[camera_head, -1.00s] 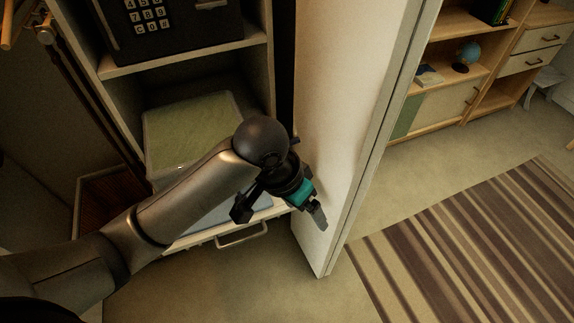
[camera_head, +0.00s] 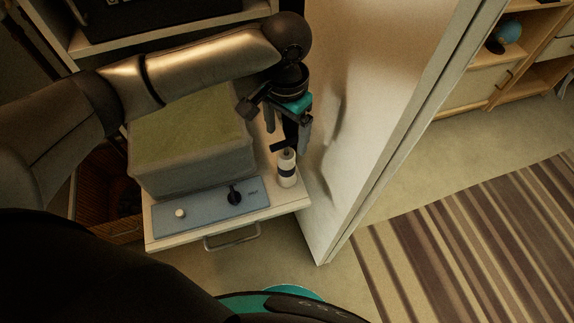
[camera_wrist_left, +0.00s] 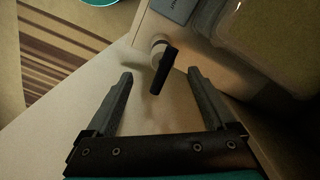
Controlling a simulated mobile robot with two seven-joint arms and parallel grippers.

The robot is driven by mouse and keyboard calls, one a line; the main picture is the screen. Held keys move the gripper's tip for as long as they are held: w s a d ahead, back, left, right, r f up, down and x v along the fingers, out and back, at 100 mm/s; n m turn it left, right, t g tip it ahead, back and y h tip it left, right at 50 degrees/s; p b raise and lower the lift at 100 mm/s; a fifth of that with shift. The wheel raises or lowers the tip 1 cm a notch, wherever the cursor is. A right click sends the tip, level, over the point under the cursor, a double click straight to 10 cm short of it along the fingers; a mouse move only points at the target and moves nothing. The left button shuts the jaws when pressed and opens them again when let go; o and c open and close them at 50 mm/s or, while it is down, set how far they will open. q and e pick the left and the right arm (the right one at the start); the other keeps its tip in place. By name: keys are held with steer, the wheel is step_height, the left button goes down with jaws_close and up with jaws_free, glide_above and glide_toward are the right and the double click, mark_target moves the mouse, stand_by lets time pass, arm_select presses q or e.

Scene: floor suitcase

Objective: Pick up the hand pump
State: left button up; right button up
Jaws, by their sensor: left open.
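The hand pump (camera_head: 287,172) is a small white cylinder with a dark band and a black handle. It stands upright at the right front corner of a white shelf, close to the white door. My left gripper (camera_head: 288,132) is open and empty, pointing down just above and behind the pump in the head view. In the left wrist view the pump's black handle (camera_wrist_left: 164,70) shows between and beyond the two fingertips of the left gripper (camera_wrist_left: 160,76), with no visible grip on it. My right gripper is not in view.
A blue panel (camera_head: 190,210) with a black knob and a white button lies on the shelf's front. A clear box with a green top (camera_head: 190,135) stands behind it. The white door (camera_head: 360,100) rises close to the right of my gripper. Floor and striped rug lie beyond.

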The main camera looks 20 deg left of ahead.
mark_target(286, 143)
arm_select(q)
step_height(286, 143, down, 3)
steer(key=shift+f+b, duration=0.15)
steer(key=shift+b, duration=0.2)
steer(key=shift+f, duration=0.45)
steer(key=shift+f+b, duration=0.3)
steer(key=shift+f, duration=0.1)
steer(key=f, duration=0.2)
steer(key=f+b, duration=0.1)
steer(key=f, duration=0.1)
steer(key=shift+w+a+f+b, duration=0.1)
steer(key=shift+w+f+b, duration=0.1)
steer(key=shift+b, duration=0.1)
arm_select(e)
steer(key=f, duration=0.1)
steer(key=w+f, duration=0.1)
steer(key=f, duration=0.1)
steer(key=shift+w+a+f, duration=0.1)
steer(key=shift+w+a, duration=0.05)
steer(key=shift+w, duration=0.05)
arm_select(q)
steer(key=shift+r, duration=0.1)
jaws_close()
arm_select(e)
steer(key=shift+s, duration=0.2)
